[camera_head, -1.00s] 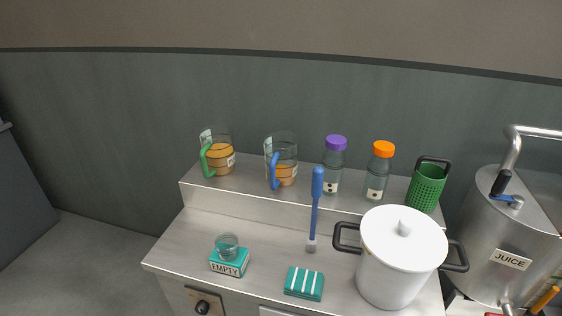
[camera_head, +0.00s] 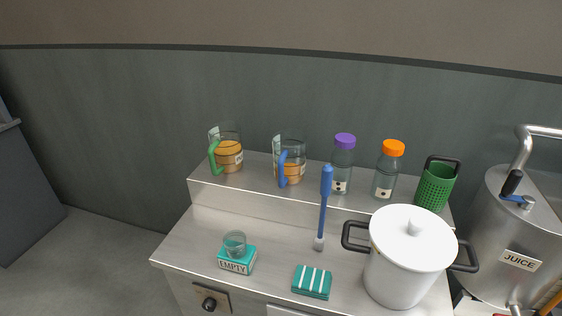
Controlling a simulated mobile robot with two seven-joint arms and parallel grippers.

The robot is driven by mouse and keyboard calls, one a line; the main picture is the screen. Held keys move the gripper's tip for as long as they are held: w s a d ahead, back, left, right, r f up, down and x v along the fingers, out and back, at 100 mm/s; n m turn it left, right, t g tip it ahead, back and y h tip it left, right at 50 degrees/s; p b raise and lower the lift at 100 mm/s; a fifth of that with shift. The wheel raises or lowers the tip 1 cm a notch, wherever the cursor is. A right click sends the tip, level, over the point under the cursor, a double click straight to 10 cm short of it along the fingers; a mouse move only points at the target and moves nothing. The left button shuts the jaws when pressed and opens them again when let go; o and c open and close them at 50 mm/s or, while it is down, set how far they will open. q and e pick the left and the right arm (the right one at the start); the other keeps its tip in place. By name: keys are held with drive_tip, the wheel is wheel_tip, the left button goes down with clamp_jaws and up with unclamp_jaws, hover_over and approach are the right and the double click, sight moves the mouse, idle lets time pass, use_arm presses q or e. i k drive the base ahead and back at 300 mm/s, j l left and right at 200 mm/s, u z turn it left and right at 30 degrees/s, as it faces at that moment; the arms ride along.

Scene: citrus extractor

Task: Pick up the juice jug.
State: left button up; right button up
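Two clear jugs with orange bands stand on the raised back shelf. The left jug (camera_head: 229,157) has a green handle, and the other jug (camera_head: 293,172) has a blue handle. Both stand upright with their handles toward the front left. I cannot tell which one is the juice jug. A steel tank (camera_head: 518,248) at the right edge bears a label reading JUICE. Neither of my grippers is in view.
Bottles with purple (camera_head: 344,141) and orange (camera_head: 393,148) caps and a green basket (camera_head: 435,186) share the shelf. Below stand a blue-handled brush (camera_head: 324,205), a white pot (camera_head: 402,262), a folded green cloth (camera_head: 312,282) and a glass (camera_head: 235,243) on an EMPTY block (camera_head: 237,262).

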sight(287, 163)
drive_tip(key=i+j+u, duration=0.1)
drive_tip(key=j+u, duration=0.15)
drive_tip(key=i+j+u, duration=0.15)
drive_tip(key=j+u, duration=0.15)
drive_tip(key=j, duration=0.2)
drive_tip(key=i+j+u, duration=0.25)
drive_tip(key=k+j, duration=0.05)
